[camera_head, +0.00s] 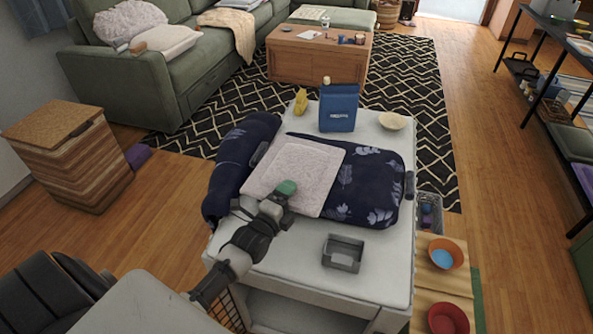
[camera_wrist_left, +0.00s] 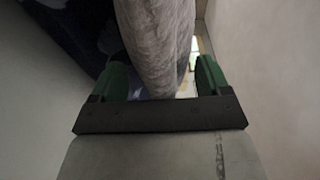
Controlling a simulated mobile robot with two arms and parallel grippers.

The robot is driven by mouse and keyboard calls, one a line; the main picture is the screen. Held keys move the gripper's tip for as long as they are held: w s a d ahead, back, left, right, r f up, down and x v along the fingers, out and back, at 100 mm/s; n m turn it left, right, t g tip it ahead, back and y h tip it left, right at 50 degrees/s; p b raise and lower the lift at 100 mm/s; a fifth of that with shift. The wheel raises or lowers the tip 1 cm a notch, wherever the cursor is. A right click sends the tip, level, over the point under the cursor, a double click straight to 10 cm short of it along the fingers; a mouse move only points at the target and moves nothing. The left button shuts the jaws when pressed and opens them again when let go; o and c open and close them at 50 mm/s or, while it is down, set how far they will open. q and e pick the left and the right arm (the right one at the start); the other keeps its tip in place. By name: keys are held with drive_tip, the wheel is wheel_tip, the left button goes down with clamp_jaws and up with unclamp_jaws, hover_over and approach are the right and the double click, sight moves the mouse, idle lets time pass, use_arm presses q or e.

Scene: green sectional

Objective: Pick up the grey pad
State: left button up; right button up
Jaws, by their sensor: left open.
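The grey pad (camera_head: 308,168) is a pale, pinkish-grey textured square. It lies with what looks like another pale layer on a folded navy patterned cloth (camera_head: 375,190) on the white table. My left gripper (camera_head: 286,188) is at the pad's near left edge, a green finger showing against it. In the left wrist view, the thick edge of the pad (camera_wrist_left: 162,40) stands between the two green fingers of my left gripper (camera_wrist_left: 163,78). The jaws are open, with a gap showing on the right side of the pad. My right gripper is not in view.
On the white table (camera_head: 290,272) are a rolled navy cloth (camera_head: 240,160), a grey tray (camera_head: 343,253), a blue bag (camera_head: 338,107), a yellow item (camera_head: 301,101) and a cream bowl (camera_head: 392,121). Bowls (camera_head: 446,253) stand lower at the right. Wooden floor is clear further right.

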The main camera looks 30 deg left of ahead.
use_arm(q)
drive_tip(key=c, duration=0.8)
drive_tip(key=shift+r, duration=0.15)
drive_tip(key=shift+r, duration=0.3)
wheel_tip(320, 180, up, 4)
drive_tip(key=shift+s+d+f+p, duration=0.1)
drive_tip(key=shift+s+p, duration=0.05)
drive_tip(key=shift+p, duration=0.15)
drive_tip(key=s+d+r, duration=0.2)
drive_tip(key=s, duration=0.1)
drive_tip(key=s+d+r, duration=0.2)
drive_tip(key=s, duration=0.1)
drive_tip(key=s+d+r, duration=0.2)
drive_tip(key=s, duration=0.1)
drive_tip(key=shift+s+r+p, duration=0.25)
drive_tip(key=shift+s+p, duration=0.1)
drive_tip(key=shift+p, duration=0.05)
